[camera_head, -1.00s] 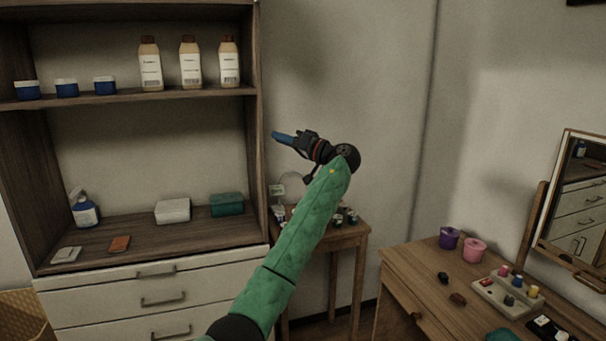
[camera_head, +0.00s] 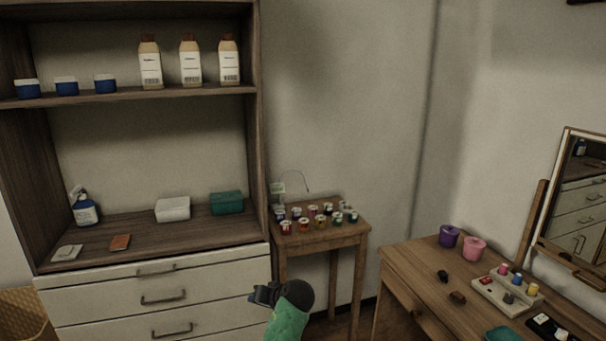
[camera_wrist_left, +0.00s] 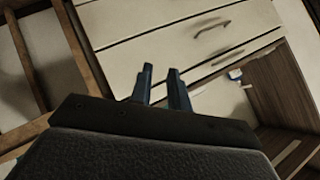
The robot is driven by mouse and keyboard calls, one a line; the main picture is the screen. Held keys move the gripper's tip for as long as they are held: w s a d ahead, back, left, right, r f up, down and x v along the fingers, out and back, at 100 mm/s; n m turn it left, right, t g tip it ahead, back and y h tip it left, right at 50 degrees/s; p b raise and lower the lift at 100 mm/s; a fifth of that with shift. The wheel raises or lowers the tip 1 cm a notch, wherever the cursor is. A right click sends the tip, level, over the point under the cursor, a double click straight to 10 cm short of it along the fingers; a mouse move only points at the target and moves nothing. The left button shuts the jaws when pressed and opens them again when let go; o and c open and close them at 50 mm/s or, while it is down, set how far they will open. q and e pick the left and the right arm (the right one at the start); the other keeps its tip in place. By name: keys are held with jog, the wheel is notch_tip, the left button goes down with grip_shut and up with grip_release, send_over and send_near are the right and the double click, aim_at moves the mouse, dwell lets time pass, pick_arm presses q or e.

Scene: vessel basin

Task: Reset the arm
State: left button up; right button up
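My green left arm comes up from the bottom middle of the head view. Its left gripper (camera_head: 262,294) is low in front of the drawer unit (camera_head: 100,292), pointing left, and its fingertips are hard to make out. In the left wrist view my left gripper (camera_wrist_left: 161,70) shows two blue fingers apart, with nothing between them. Pale drawer fronts (camera_wrist_left: 180,30) lie beyond the fingers, tilted in that view. My right gripper is in neither view.
A small wooden table (camera_head: 322,242) holds several little jars. The shelf (camera_head: 130,97) carries bottles and tubs. A dressing table (camera_head: 420,278) with cups, a tray and a mirror (camera_head: 580,205) stands at right. Open air lies above the small table.

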pick_arm(q)
jog(key=s+a+f+m+g+h, duration=0.1)
jog(key=s+f+h, duration=0.1)
jog(key=s+f, duration=0.85)
jog(key=s+a+f+g+h, duration=0.1)
jog(key=s+f+g+h, duration=0.15)
jog(key=s+f, duration=0.75)
jog(key=s+r+m+g+h, duration=0.1)
jog(key=s+h, duration=0.4)
jog(key=s, duration=2.5)
jog(key=shift+s+a+m+g, duration=0.3)
jog(key=shift+a+g, duration=0.1)
jog(key=shift+g, duration=0.25)
jog(key=shift+w, duration=0.1)
